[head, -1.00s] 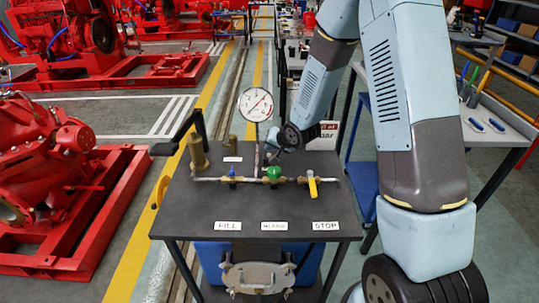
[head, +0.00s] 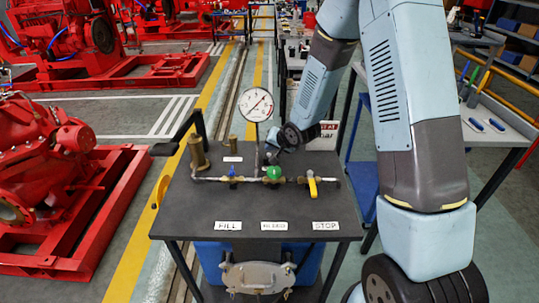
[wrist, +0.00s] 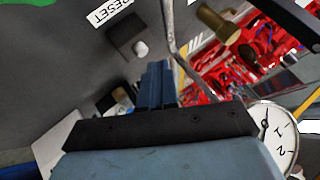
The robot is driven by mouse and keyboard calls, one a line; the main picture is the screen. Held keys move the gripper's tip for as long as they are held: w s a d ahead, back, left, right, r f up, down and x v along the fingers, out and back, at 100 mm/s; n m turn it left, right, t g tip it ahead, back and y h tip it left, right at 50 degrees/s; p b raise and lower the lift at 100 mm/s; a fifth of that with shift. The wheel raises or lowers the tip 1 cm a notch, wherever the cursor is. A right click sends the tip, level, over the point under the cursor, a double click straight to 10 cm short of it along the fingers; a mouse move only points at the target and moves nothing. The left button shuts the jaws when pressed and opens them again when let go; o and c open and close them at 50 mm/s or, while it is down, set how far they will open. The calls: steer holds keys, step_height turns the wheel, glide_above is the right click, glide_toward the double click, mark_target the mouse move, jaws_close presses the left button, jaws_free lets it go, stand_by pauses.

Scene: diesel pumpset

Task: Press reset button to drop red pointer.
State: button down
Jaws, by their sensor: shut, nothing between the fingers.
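The pressure gauge (head: 256,104) stands upright on a thin pipe above the dark table, with a red pointer slanting across its white dial. Part of the dial also shows at the right of the wrist view (wrist: 272,135). A small pale button (wrist: 141,48) sits on a black block beside a RESET label (wrist: 115,13). I cannot make out the button in the head view. My gripper (wrist: 157,72) is shut and empty, its blue fingertips just below the button in the wrist picture. I cannot tell whether they touch it. In the head view my gripper (head: 272,156) is small behind the pipe.
The table (head: 200,210) carries a pipe with a blue valve (head: 232,172), a green valve (head: 272,173) and a yellow valve (head: 312,185). A brass cylinder (head: 198,152) stands at its left rear. The front of the tabletop is clear except for labels such as STOP (head: 325,225).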

steer(key=shift+f, duration=0.15)
steer(key=shift+f, duration=0.2)
steer(key=shift+f, duration=0.5)
stand_by(0.9)
steer(key=shift+r, duration=0.9)
steer(key=shift+r, duration=0.1)
steer(key=shift+r, duration=2.45)
